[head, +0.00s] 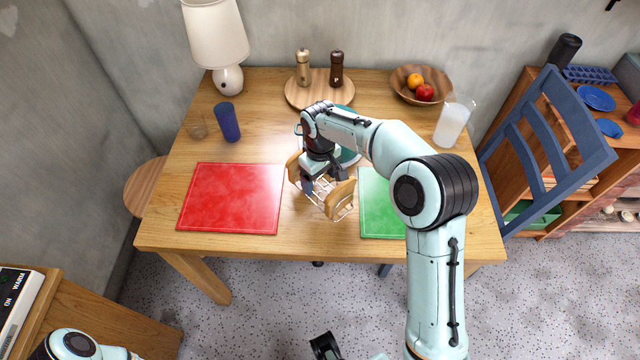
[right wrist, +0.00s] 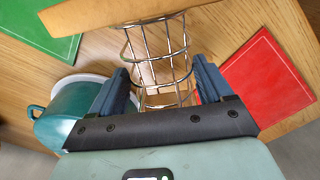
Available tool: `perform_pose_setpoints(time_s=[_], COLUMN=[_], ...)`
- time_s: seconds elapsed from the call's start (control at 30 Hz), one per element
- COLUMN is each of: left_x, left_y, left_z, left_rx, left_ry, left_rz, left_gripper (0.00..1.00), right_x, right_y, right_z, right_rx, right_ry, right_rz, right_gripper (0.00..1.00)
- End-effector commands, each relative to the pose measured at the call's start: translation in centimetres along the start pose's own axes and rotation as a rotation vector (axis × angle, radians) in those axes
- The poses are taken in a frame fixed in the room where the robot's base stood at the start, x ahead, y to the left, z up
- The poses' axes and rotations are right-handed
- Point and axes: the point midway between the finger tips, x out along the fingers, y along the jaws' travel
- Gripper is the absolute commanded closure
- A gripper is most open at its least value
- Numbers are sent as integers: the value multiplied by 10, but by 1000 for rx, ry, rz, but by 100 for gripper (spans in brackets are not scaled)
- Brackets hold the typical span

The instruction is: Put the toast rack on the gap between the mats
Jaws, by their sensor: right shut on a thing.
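The toast rack (head: 328,197), metal wire with wooden end pieces, is in my right gripper (head: 320,174). In the right wrist view the gripper (right wrist: 160,82) has its fingers on either side of the rack's wires (right wrist: 156,58), with one wooden end (right wrist: 130,14) beyond. The rack is over the bare wood between the red mat (head: 232,198) and the green mat (head: 378,208). I cannot tell whether it touches the table. Part of the green mat is hidden by my right arm. My left gripper is not clearly shown; only a dark part (head: 325,346) appears at the bottom edge.
A teal pot (right wrist: 75,115) stands close behind the gripper. A blue cup (head: 227,122), a glass (head: 197,126), a round board with two mills (head: 318,92), a fruit bowl (head: 405,88) and a pitcher (head: 453,122) stand farther back. A blue chair (head: 545,150) is at the right.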

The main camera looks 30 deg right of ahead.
Motion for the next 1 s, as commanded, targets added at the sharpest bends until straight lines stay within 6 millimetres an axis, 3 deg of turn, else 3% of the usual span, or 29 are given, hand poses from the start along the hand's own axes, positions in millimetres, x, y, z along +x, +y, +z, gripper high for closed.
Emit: perform_pose_setpoints(time_s=[0.03, 0.17, 0.57, 0.6, 0.67, 1.0], left_x=[2, 3, 4, 4, 4, 2], left_y=[-1, -1, -2, -2, -1, -1], left_z=[0, 0, 0, 0, 0, 0], left_rx=[0, 0, 0, 0, 0, 0], left_ry=[-1, -1, -1, -1, -1, -1], left_rz=[0, 0, 0, 0, 0, 0], left_gripper=[57, 57, 57, 57, 57, 57], right_x=[11, 24, 29, 30, 30, 21], right_y=[0, 0, 0, 0, 0, 0], right_z=[1, 0, 0, 0, 0, 0], right_rx=[0, 0, 0, 0, 0, 0], right_ry=[-3, 0, 0, -1, 0, 2], right_rz=[0, 1, 0, 0, 0, 1], right_gripper=[56, 56, 56, 17, 0, 0])
